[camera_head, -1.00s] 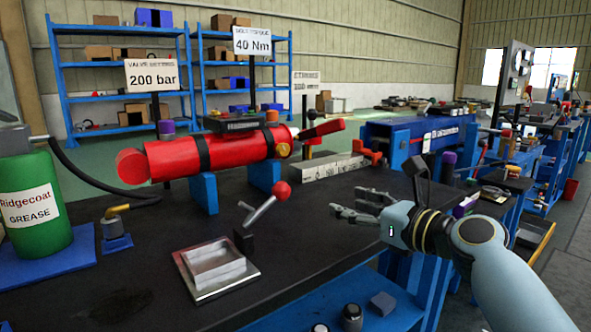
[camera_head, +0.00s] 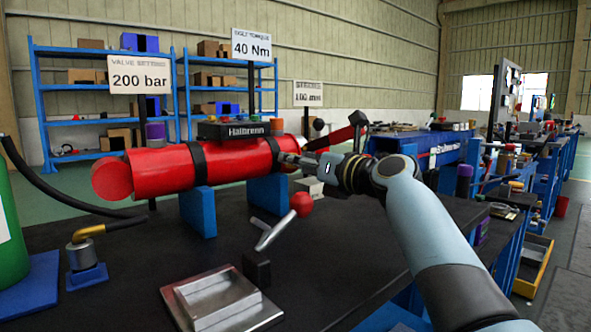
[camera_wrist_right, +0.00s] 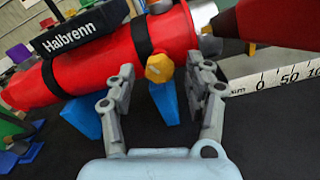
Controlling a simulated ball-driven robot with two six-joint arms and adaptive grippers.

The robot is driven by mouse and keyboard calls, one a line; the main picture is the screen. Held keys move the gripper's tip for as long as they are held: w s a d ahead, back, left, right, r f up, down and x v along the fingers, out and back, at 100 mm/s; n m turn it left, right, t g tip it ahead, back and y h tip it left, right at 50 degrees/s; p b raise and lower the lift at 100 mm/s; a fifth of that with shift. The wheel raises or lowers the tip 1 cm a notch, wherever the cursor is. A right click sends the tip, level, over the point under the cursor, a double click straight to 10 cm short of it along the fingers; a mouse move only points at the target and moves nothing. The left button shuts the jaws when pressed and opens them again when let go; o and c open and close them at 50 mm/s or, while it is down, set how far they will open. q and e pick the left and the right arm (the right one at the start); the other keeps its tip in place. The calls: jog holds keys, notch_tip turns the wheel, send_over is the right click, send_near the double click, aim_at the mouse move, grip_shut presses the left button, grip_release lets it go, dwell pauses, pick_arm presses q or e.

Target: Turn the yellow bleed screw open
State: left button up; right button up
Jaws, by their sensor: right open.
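The yellow bleed screw (camera_wrist_right: 159,68) shows in the right wrist view as a faceted knob on the lower side of the red cylinder (camera_wrist_right: 95,75), close to its right end. My right gripper (camera_wrist_right: 161,72) is open, with one finger on either side of the screw; I cannot tell whether either touches it. In the head view, my right gripper (camera_head: 292,161) is at the right end of the red cylinder (camera_head: 225,170), and the screw is hidden behind it. The cylinder lies across blue supports (camera_head: 197,212). My left gripper is not in view.
A red-knobbed lever (camera_head: 301,205) stands in front of the cylinder, below my right arm. A metal tray (camera_head: 222,302) lies at the front of the bench. A black Halbrenn box (camera_head: 243,131) sits above the cylinder. A white ruler block (camera_wrist_right: 275,82) is at the right.

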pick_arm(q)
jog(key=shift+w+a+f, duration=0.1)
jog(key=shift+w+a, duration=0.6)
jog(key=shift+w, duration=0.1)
pick_arm(e)
jog(key=shift+x, duration=0.8)
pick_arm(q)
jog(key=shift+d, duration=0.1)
pick_arm(e)
jog(key=c, duration=0.4)
grip_shut()
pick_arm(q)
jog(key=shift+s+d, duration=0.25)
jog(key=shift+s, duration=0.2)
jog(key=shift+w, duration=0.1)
